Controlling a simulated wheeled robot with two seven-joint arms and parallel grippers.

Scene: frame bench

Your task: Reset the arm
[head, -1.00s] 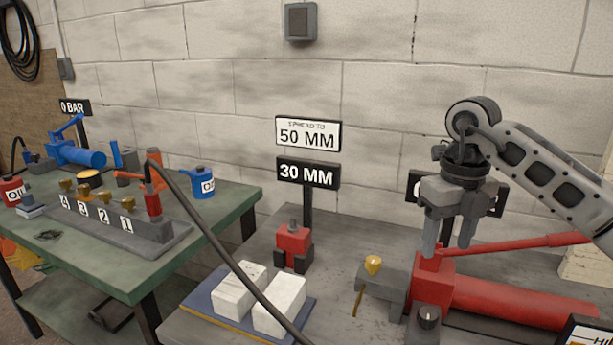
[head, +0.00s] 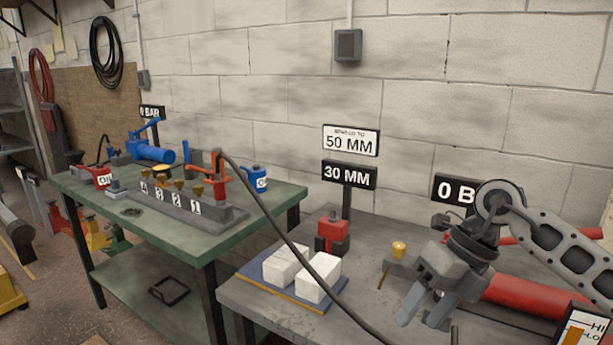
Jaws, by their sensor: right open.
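My right gripper (head: 424,305) is in the head view at the lower right, open and empty. It points down and to the left, in front of the red hydraulic pump (head: 525,297) on the grey bench (head: 240,296). It hides part of the pump's left end. The arm comes in from the right edge. A brass knob (head: 399,249) stands just left of the gripper, apart from it. My left gripper is not in view.
A black hose (head: 275,224) arches from the green table (head: 110,240) to the grey bench. White blocks (head: 318,276) on a blue pad and a red spreader (head: 332,233) stand left of the gripper. Signs read 50 MM (head: 351,141) and 30 MM (head: 348,175).

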